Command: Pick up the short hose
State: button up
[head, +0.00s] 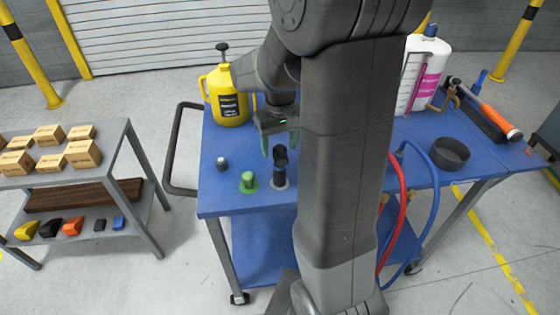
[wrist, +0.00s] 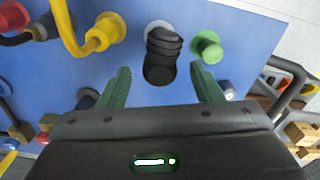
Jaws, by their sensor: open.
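The short hose looks to be the black ribbed piece (head: 280,168) standing on a pale round base near the front of the blue cart top. It also shows in the wrist view (wrist: 163,45), upper middle, with its dark open end towards me. My gripper (head: 279,147) points down over it with green fingers. In the wrist view my gripper (wrist: 160,72) is open, one finger on each side of the black piece, with blue surface showing between. I cannot tell how far the fingertips are above the cart.
A green fitting (head: 248,181) and a small grey-capped fitting (head: 222,163) stand close left on the cart (head: 215,200). A yellow jug (head: 226,97) stands behind. In the wrist view a yellow hose (wrist: 68,30) lies left. A black round dish (head: 450,154) sits right.

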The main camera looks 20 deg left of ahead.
notch_tip(320, 180, down, 5)
jog(key=shift+f+p, duration=0.1)
jog(key=shift+p, duration=0.35)
jog(key=shift+c, duration=0.2)
jog(key=c, duration=1.2)
notch_tip(320, 180, up, 10)
jog(key=shift+r+b, duration=0.15)
jog(key=shift+b, duration=0.25)
